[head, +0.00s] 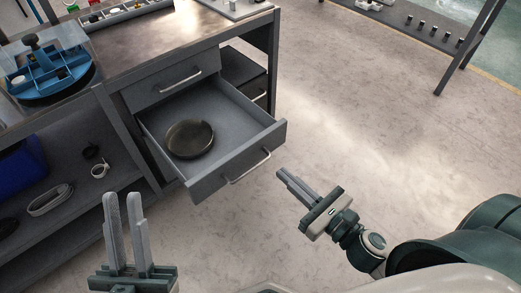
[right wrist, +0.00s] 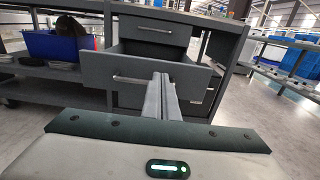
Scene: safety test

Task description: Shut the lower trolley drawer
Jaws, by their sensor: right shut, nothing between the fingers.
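The lower trolley drawer (head: 237,176) is pulled out of the grey trolley (head: 135,62) in the head view, with a bar handle on its front. A dark round dish (head: 190,139) lies inside it. The drawer front also shows in the right wrist view (right wrist: 98,71), ahead of my gripper. My right gripper (head: 283,177) is shut and empty, to the right of the drawer front and apart from it in the head view. In the right wrist view its fingers overlap the drawer front's right part. My left gripper (head: 124,196) is at the lower left, fingers upright with a gap between them, empty.
The upper drawer (head: 170,80) is shut. A shelf (head: 85,205) left of the drawer holds a blue bin (head: 20,167) and small items. A blue divided tray (head: 45,70) sits higher up. The floor (head: 360,130) right of the trolley is clear.

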